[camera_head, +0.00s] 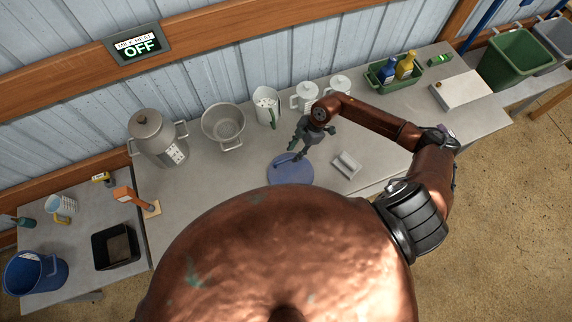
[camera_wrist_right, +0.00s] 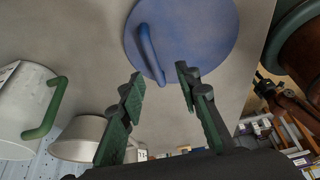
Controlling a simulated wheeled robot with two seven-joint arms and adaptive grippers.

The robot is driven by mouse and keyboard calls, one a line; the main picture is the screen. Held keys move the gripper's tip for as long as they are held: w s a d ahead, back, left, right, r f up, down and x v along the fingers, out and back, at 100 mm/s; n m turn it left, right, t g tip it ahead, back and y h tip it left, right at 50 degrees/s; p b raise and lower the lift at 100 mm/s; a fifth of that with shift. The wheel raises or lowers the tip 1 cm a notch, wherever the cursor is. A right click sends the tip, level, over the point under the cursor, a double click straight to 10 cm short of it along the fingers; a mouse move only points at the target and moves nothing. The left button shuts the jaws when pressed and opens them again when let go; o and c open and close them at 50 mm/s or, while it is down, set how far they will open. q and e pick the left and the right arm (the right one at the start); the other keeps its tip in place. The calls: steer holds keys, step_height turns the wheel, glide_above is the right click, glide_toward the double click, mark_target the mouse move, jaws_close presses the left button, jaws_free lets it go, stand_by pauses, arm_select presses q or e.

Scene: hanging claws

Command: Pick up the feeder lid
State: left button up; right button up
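The feeder lid (camera_head: 291,177) is a flat blue disc lying on the grey table, in front of my body in the head view. In the right wrist view the lid (camera_wrist_right: 203,28) is at the top, with its blue bar handle (camera_wrist_right: 150,52) on its left part. My right gripper (camera_head: 292,150) is above the far part of the lid, pointing down. In the wrist view its green-padded fingers (camera_wrist_right: 159,76) are apart, with the near end of the handle showing between them and nothing clasped. My left gripper is out of view.
A lidded metal can (camera_head: 157,140), an open pot (camera_head: 223,125) and white jugs (camera_head: 266,104) stand along the wall behind. A green tray with bottles (camera_head: 394,76) and a white box (camera_head: 461,90) are farther right.

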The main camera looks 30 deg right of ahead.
mark_target(287, 159)
steer(key=shift+w+x, duration=0.25)
steer(key=shift+x, duration=1.7)
steer(key=shift+w+x, duration=0.2)
steer(key=shift+x, duration=1.75)
steer(key=shift+a, duration=0.1)
jaws_close()
steer(key=shift+r, duration=0.1)
